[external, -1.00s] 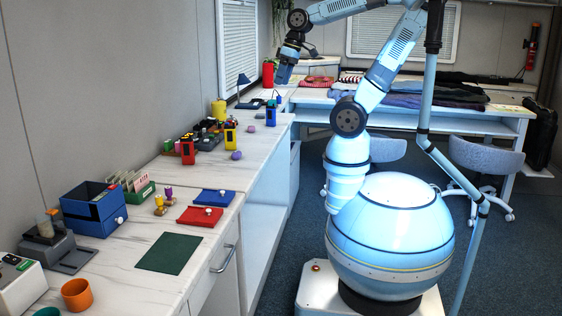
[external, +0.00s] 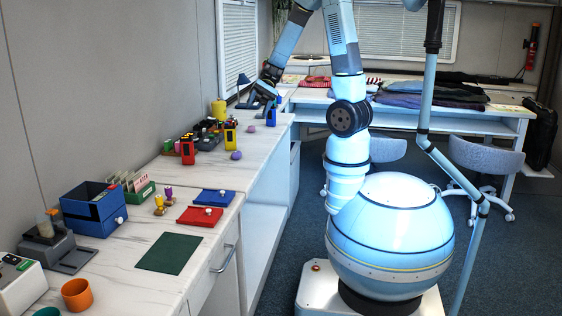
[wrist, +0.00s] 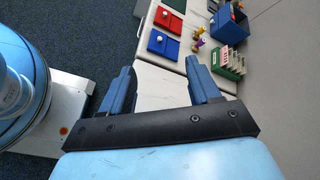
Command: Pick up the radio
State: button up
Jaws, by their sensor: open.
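Which one the task means cannot be told. No radio shows there.
Purple balls (external: 236,155) lie near the radios. A blue box (external: 93,207), green card holder (external: 137,189), red pad (external: 200,216) and blue pad (external: 212,197) occupy the nearer worktop.

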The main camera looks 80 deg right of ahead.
jog(key=w+d+f+m+t+y, duration=0.2)
jog(key=w+d+f+m+t, duration=0.2)
jog(key=w+m, duration=0.1)
jog(key=m+t+h, duration=1)
jog(key=m+t, duration=0.2)
jog(key=m, duration=0.5)
send_near(226, 138)
jog(key=w, duration=0.4)
jog(key=shift+w+f, duration=0.35)
jog(key=shift+d+x, duration=0.15)
jog(key=shift+x, duration=1.2)
jog(key=shift+d+x, duration=0.1)
jog(key=shift+x, duration=1.3)
grip_shut()
